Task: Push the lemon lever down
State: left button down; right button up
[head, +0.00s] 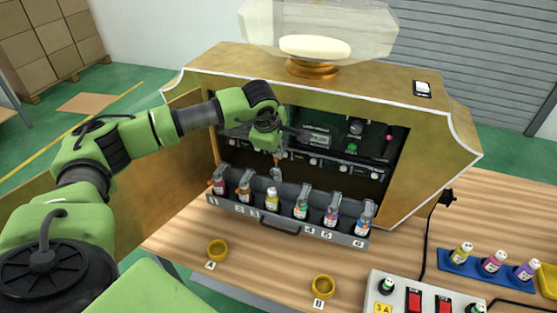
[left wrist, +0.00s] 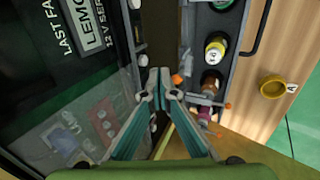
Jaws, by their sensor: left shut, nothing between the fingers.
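The yellow-labelled bottle (head: 272,199) stands third from the left in the grey tray inside the open cabinet, and I take it for lemon. Its grey lever (head: 277,173) stands up above it with an orange tip. In the left wrist view the yellow bottle (left wrist: 215,48) is right of the fingers, and an orange tip (left wrist: 177,79) is close beside the right fingertip. My left gripper (left wrist: 158,85) is shut and empty, between the panel and the bottle row. Whether it touches the lever I cannot tell. My right gripper is not in view.
The cabinet's back panel (head: 318,139) is close to the gripper. The tray (head: 320,236) holds several bottles. Two yellow rings (head: 217,250) (head: 323,287) lie on the table in front. A switch box (head: 430,296) and a blue rack (head: 460,266) of bottles are at right.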

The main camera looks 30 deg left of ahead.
aim_at(276, 169)
pick_arm(q)
jog(key=shift+s+d+f, duration=0.1)
jog(key=shift+s+d, duration=0.05)
jog(key=shift+s, duration=0.55)
jog(key=shift+s+d+f+b, duration=0.1)
jog(key=shift+s+f+b, duration=0.15)
jog(key=shift+s+b, duration=0.2)
jog(key=shift+s+d, duration=0.1)
jog(key=shift+s, duration=0.2)
jog(key=shift+s+f+b, duration=0.3)
jog(key=shift+s+b, duration=0.05)
jog(key=shift+b, duration=0.1)
jog(key=shift+s+d+f, duration=0.1)
jog(key=shift+s+d, duration=0.05)
jog(key=shift+s, duration=0.2)
jog(key=shift+f+b, duration=0.1)
jog(key=shift+b, duration=0.2)
